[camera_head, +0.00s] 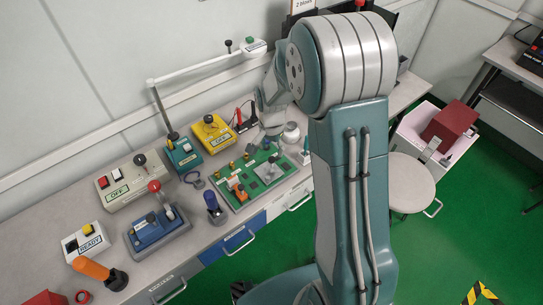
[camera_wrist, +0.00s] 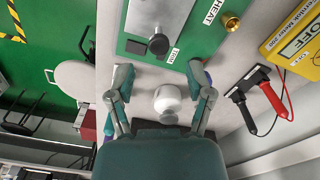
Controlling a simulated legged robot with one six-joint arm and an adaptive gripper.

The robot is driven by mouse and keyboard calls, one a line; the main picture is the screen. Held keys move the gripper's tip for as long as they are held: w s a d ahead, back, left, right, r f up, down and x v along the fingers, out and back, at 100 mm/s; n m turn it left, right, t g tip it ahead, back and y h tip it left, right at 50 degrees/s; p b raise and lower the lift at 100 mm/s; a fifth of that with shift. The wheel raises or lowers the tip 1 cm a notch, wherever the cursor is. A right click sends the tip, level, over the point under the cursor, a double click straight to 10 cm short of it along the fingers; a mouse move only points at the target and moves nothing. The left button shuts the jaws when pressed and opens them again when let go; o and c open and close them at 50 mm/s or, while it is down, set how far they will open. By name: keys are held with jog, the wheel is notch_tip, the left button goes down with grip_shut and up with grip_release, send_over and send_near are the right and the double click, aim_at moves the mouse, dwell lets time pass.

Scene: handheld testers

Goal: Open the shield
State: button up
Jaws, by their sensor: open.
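A grey plate with a dark round knob (camera_wrist: 157,44) lies on a green board in the wrist view; I take it to be the shield. It seems to lie flat, and its hinge cannot be made out. In the head view the grey plate (camera_head: 269,173) is on the right part of the green board (camera_head: 238,192). My gripper (camera_wrist: 161,80) is open and empty, its fingers spread wide at the board's edge, apart from the plate. In the head view my arm partly hides my gripper (camera_head: 272,122) above the board's far right side.
A small white round jar (camera_wrist: 167,101) stands below and between my fingers. Red and black clips (camera_wrist: 258,96) and a yellow box (camera_wrist: 296,45) are to the right. A brass knob (camera_wrist: 231,22) is on the board. A white jointed lamp arm (camera_head: 205,65) spans the bench's back.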

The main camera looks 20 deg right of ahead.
aim_at(272, 159)
notch_tip(272, 159, down, 4)
jog(key=shift+f, duration=0.2)
grip_shut()
